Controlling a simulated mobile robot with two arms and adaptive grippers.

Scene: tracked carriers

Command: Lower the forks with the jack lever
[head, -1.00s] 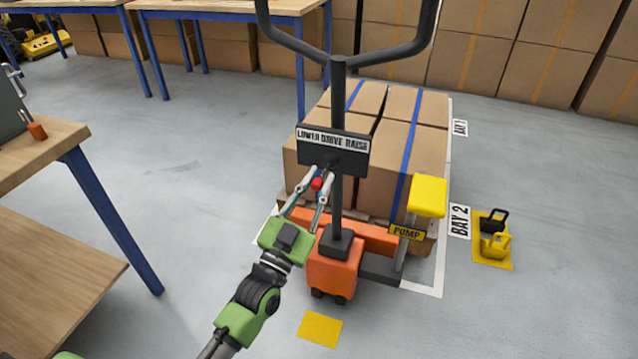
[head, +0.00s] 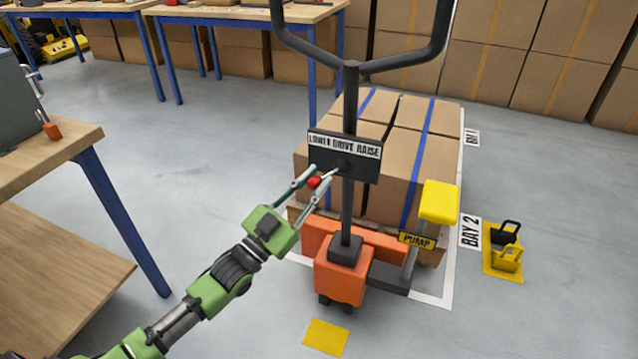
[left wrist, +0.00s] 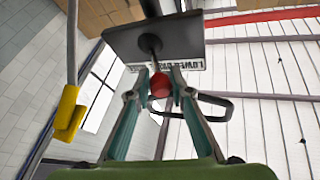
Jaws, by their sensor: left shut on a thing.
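The pallet jack (head: 343,270) is orange with a dark upright handle. The jack lever has a red knob (head: 314,182) on a short stem below the plate (head: 345,157) marked LOWER, DRIVE, RAISE. The stem slants down to the left, toward the LOWER side. My left gripper (head: 315,184) is shut on the red knob, which also shows between its fingers in the left wrist view (left wrist: 160,86). The forks are hidden under the pallet, which carries several strapped boxes (head: 420,150). My right gripper is not in view.
A yellow pump pedal (head: 438,203) stands at the jack's right. A workbench (head: 45,150) with a blue leg is at the left. A yellow floor mark (head: 326,337) lies in front of the jack.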

